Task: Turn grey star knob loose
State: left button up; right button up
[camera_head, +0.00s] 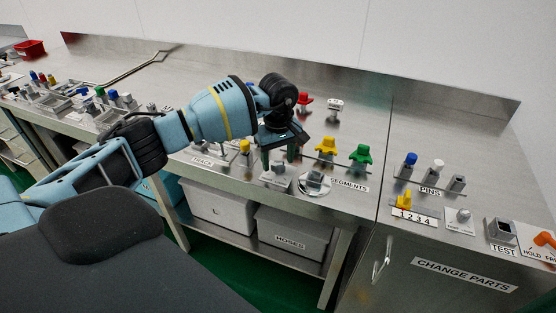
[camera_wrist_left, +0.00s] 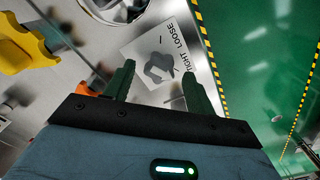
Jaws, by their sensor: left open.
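The grey star knob (camera_wrist_left: 158,67) sits on a white plate (camera_wrist_left: 139,52) marked TIGHT and LOOSE in the left wrist view. My left gripper (camera_wrist_left: 158,88) is open, with its two dark green fingers on either side of the knob in that view. No contact with the knob shows, and the gap in depth is hard to judge. In the head view my left gripper (camera_head: 291,150) hangs over the front part of the steel bench. My right gripper is not in view.
A yellow knob (camera_head: 326,146) and a green knob (camera_head: 361,154) stand right of my left gripper, with a red knob (camera_head: 304,99) behind. A round silver disc (camera_head: 315,182) lies near the bench's front edge. Bins (camera_head: 218,208) sit below.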

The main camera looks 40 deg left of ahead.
pick_arm(q)
jog(key=shift+f, duration=0.5)
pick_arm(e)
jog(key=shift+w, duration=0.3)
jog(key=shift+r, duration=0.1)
pick_arm(q)
jog(key=c, duration=1)
jog(key=shift+o, duration=0.2)
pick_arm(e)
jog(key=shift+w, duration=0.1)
